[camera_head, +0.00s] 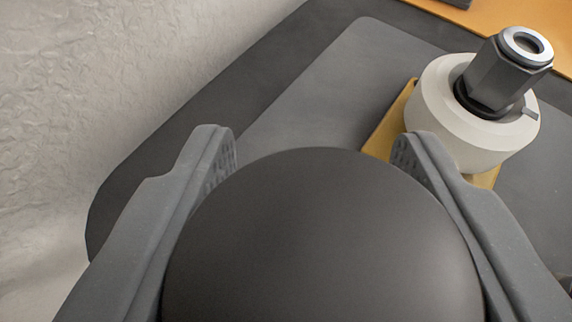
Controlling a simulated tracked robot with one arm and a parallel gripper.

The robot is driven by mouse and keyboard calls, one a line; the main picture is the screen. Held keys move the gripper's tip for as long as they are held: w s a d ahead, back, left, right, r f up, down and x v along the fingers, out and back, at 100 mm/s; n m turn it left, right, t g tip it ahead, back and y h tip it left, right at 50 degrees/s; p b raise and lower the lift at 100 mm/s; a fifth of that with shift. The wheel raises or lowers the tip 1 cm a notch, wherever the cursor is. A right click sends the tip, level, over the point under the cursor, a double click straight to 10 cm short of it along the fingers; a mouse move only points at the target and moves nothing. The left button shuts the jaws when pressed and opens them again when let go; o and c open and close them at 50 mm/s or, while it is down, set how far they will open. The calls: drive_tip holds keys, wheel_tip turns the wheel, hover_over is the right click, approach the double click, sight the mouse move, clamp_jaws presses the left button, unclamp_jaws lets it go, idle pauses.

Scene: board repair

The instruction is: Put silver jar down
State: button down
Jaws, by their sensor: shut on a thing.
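My gripper (312,148) shows at the bottom of the view, with one grey finger on each side of a large round dark thing (320,235). It is shut on this thing, which fills the space between the fingers. The thing has a smooth dark grey domed top, and its lower part is hidden. I cannot tell from its colour whether it is the silver jar; no other jar shows. A grey mat or board (300,110) lies beyond and below the gripper.
At the upper right, a white round block (447,107) holding a dark hex fitting with a silver ring (508,70) stands on a yellow plate (388,128), close to the right finger. An orange surface (556,30) is at the top right. A crinkled pale wall or sheet (90,90) is at left.

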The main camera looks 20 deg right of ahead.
sight(306, 238)
wheel_tip(306, 238, down, 4)
drive_tip(key=shift+w+r+b, duration=0.15)
drive_tip(key=shift+r+b, duration=0.05)
drive_tip(key=shift+b, duration=0.35)
drive_tip(key=c, duration=0.7)
unclamp_jaws()
drive_tip(key=shift+r, duration=0.1)
drive_tip(key=p+v, duration=0.2)
drive_tip(key=v, duration=1)
